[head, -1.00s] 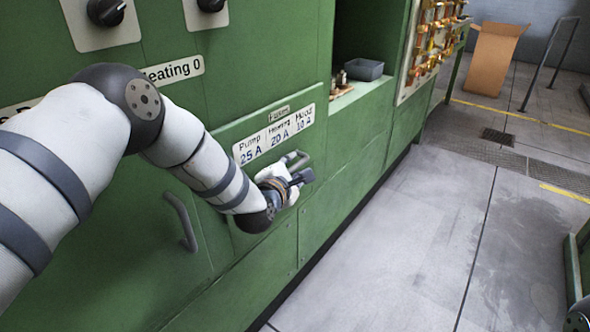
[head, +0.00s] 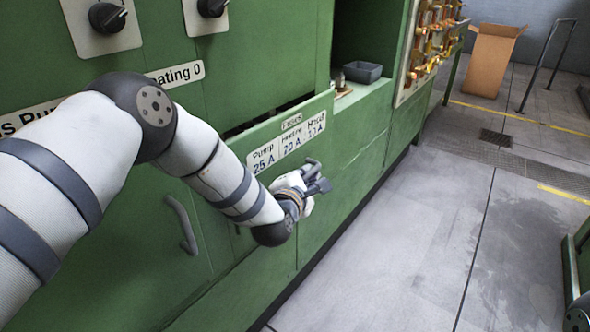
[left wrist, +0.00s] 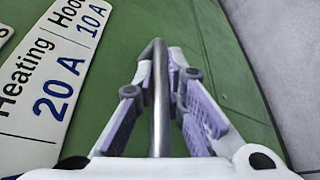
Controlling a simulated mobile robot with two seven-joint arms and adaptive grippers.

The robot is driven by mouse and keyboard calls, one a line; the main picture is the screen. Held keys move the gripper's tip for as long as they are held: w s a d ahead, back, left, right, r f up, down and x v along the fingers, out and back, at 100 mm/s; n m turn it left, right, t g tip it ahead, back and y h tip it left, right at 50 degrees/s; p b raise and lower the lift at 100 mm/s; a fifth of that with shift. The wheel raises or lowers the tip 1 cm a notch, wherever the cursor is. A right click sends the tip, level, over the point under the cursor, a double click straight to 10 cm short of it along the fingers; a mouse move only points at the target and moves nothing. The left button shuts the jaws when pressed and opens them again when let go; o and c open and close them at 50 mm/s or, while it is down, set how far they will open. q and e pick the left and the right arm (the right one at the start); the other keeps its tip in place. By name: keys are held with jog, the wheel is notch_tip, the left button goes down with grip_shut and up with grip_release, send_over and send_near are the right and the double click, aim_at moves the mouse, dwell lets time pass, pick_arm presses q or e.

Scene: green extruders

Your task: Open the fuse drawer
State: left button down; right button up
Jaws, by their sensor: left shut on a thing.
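The fuse drawer (head: 318,150) is a green front in the machine's side, with a white label reading Pump 25 A, Heating 20 A, Hood 10 A. It stands out from the machine, with a dark gap (head: 262,117) along its top edge. Its metal bar handle (left wrist: 160,100) runs between the fingers of my left gripper (left wrist: 164,85) in the left wrist view. My left gripper (head: 316,179) is shut on the handle. In the head view the gripper and wrist hide most of the handle. My right gripper is not clearly in view.
Another handle (head: 182,225) sits on the green panel to the left. Black knobs (head: 108,17) are above. A grey bin (head: 361,71) stands in a recess to the right. The grey floor (head: 400,240) beside the machine is clear. A cardboard box (head: 492,60) stands farther back.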

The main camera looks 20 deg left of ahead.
pick_arm(q)
jog(key=s+d, duration=0.3)
jog(key=d, duration=0.5)
jog(key=s+d, duration=0.3)
jog(key=d, duration=0.6)
jog(key=shift+s, duration=0.1)
jog(key=c, duration=1.6)
grip_release()
jog(key=shift+c, duration=0.2)
jog(key=shift+a, duration=0.1)
jog(key=v, duration=1.2)
